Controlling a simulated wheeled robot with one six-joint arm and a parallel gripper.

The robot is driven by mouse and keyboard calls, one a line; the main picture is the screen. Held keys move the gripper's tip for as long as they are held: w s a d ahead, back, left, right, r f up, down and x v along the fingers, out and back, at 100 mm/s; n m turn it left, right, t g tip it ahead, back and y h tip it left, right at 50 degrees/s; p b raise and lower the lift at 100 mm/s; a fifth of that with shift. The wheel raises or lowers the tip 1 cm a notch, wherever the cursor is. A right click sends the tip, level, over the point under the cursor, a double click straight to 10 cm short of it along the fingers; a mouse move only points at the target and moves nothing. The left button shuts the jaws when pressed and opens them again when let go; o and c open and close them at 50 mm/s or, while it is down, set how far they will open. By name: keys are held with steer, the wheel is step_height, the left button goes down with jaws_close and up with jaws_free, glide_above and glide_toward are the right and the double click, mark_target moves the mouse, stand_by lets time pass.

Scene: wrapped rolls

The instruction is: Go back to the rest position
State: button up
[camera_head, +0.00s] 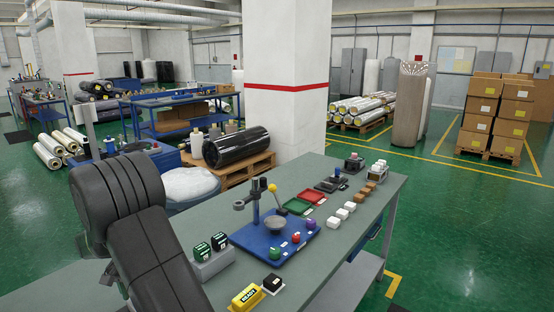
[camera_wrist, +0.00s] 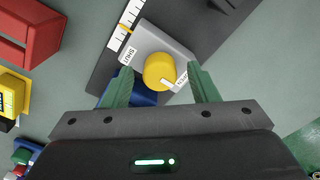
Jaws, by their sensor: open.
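In the wrist view my gripper (camera_wrist: 161,78) has two green fingers, apart and empty. They stand on either side of a yellow knob (camera_wrist: 158,68) with a white pointer mark, with a gap on both sides. The knob sits on a grey block (camera_wrist: 143,42) with small white labels. In the head view, dark links of my arm fill the left foreground, and my gripper cannot be made out there.
The wrist view shows a red part (camera_wrist: 30,30), a yellow block (camera_wrist: 12,95) and a dark strip with a white scale. In the head view, the workbench (camera_head: 345,245) holds a blue board (camera_head: 262,243), green tray (camera_head: 296,206), red tray (camera_head: 313,198) and yellow block (camera_head: 247,297).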

steer(key=shift+m+p, duration=0.5)
steer(key=shift+m, duration=1.2)
